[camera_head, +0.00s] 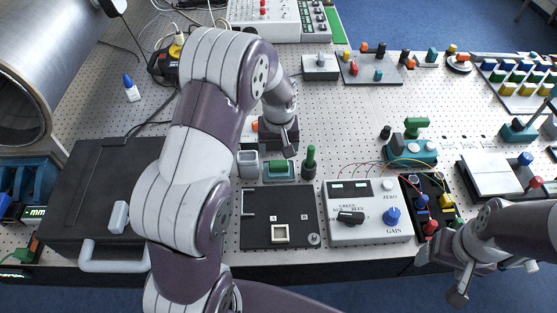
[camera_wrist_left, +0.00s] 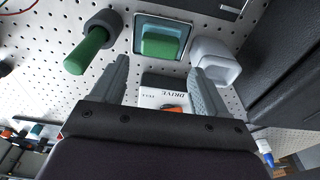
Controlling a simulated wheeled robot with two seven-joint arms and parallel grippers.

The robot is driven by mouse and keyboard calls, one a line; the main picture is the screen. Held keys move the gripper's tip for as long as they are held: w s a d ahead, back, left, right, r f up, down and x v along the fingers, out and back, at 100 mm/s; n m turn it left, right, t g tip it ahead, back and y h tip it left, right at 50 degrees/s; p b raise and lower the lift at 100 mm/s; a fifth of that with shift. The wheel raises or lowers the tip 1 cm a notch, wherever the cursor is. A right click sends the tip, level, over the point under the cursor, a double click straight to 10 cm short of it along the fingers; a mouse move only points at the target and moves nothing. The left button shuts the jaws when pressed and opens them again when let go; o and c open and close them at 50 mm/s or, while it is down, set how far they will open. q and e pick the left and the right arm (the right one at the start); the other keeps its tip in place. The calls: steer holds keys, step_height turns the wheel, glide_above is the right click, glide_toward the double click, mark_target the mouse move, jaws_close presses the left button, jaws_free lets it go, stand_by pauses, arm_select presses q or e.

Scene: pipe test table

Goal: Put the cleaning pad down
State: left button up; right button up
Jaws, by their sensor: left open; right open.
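The green cleaning pad (camera_head: 278,167) sits on a small teal-edged tray (camera_head: 279,179) near the table's middle. In the left wrist view the pad (camera_wrist_left: 160,43) lies on the tray (camera_wrist_left: 138,22), just beyond my fingertips and apart from them. My left gripper (camera_head: 291,148) is open and empty, behind the tray in the head view; its two fingers (camera_wrist_left: 161,62) show spread in the wrist view. My right gripper (camera_head: 455,285) is at the lower right, off the table's front edge; its fingers are only partly visible.
A grey open cup (camera_head: 248,164) and a green-handled tool in a dark holder (camera_head: 309,162) flank the tray closely. In front are a black board (camera_head: 262,229) and a control box (camera_head: 368,228). A black case (camera_head: 95,180) lies left. The perforated table (camera_head: 330,110) is clear behind right.

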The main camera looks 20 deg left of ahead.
arm_select(q)
steer(key=s+d+r+m, duration=0.2)
steer(key=s, duration=0.7)
steer(key=s+d+r+m, duration=0.2)
steer(key=s+m, duration=0.1)
steer(key=s, duration=0.6)
steer(key=shift+d+r+h, duration=0.3)
steer(key=shift+d+r, duration=0.05)
steer(key=shift+d, duration=0.05)
